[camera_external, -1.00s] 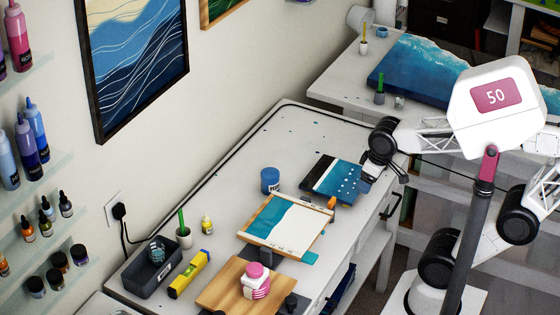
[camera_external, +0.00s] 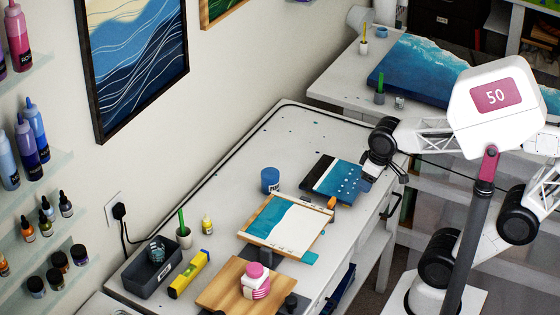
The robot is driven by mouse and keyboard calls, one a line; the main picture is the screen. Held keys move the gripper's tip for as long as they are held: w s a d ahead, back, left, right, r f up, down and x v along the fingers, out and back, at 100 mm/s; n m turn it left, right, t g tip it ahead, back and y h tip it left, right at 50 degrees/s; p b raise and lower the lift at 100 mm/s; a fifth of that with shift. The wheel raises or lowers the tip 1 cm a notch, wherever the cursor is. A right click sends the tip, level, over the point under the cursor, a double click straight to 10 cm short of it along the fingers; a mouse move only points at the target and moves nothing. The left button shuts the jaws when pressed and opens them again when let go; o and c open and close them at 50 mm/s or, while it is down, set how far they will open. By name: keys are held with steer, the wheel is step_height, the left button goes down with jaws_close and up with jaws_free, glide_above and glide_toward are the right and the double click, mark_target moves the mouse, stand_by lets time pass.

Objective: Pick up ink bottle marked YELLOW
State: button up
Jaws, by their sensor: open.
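My gripper (camera_external: 368,180) is over the right edge of the bench, beside the dark blue panel, well away from the yellow bottle. It looks open and empty, though its fingers are small and dark here.
Between gripper and yellow bottle lie the dark blue panel (camera_external: 325,172), a framed teal-and-white board (camera_external: 270,240) and a blue jar (camera_external: 270,181). A yellow level (camera_external: 189,274), grey bin (camera_external: 140,276), green-handled cup (camera_external: 183,238) and pink-lidded jar (camera_external: 256,287) surround the bottle's side.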

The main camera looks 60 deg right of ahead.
steer(key=shift+r, duration=0.15)
step_height(320, 180, up, 5)
steer(key=m+t+y, duration=0.3)
steer(key=m+y, duration=1)
steer(key=m, duration=1)
glide_above(210, 220)
steer(key=s+d, duration=0.2)
steer(key=d, duration=0.4)
step_height(210, 220, down, 22)
steer(key=shift+a+f, duration=0.15)
steer(key=shift+f, duration=0.05)
steer(key=shift+a, duration=0.1)
steer(key=shift+x, duration=1.2)
steer(key=shift+f, duration=0.15)
